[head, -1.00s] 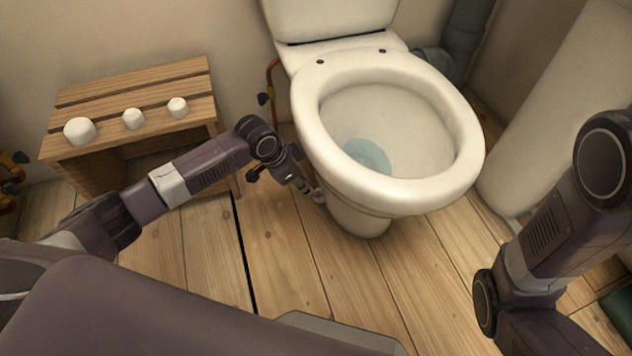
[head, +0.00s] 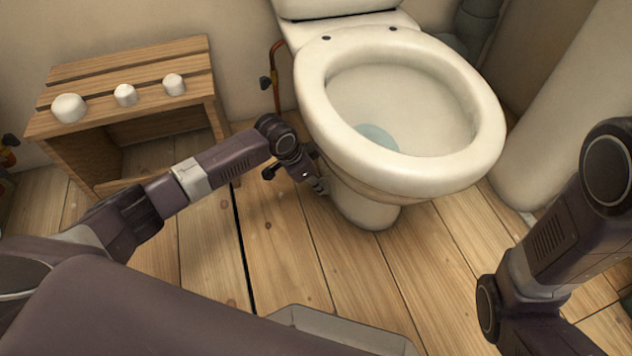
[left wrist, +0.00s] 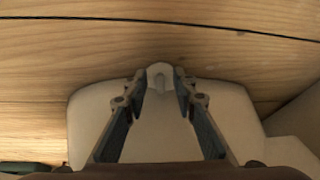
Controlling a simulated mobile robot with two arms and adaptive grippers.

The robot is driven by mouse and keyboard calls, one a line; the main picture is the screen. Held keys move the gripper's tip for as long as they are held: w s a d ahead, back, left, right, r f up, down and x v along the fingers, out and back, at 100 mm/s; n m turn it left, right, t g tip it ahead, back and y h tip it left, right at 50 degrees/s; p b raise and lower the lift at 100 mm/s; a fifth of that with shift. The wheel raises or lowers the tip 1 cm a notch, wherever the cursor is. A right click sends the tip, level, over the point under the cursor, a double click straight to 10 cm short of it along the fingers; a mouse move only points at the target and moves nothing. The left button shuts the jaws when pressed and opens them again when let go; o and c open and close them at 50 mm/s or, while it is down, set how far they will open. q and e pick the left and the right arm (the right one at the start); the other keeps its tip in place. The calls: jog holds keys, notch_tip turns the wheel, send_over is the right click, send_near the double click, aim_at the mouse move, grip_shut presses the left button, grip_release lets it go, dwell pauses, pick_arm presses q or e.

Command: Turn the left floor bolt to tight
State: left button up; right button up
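The white toilet (head: 350,165) stands on the plank floor. In the left wrist view its pale foot (left wrist: 160,130) has a small rounded lug at its edge, with what looks like the left floor bolt (left wrist: 160,78) on it. My left gripper (head: 322,187) is low beside the left side of the foot. In the left wrist view my left gripper (left wrist: 161,84) is open, with its fingertips on either side of the bolt and a gap showing. I cannot tell how tight the bolt is. The head view does not show the bolt clearly. My right gripper is out of view.
A wooden bench (head: 135,85) with several white knobs or caps on top stands at the left. A copper pipe (head: 276,75) with a dark valve runs up the wall behind the toilet's left side. A pale rounded body (head: 560,110) stands at the right.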

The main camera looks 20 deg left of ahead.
pick_arm(q)
jog(key=shift+c, duration=0.4)
grip_shut()
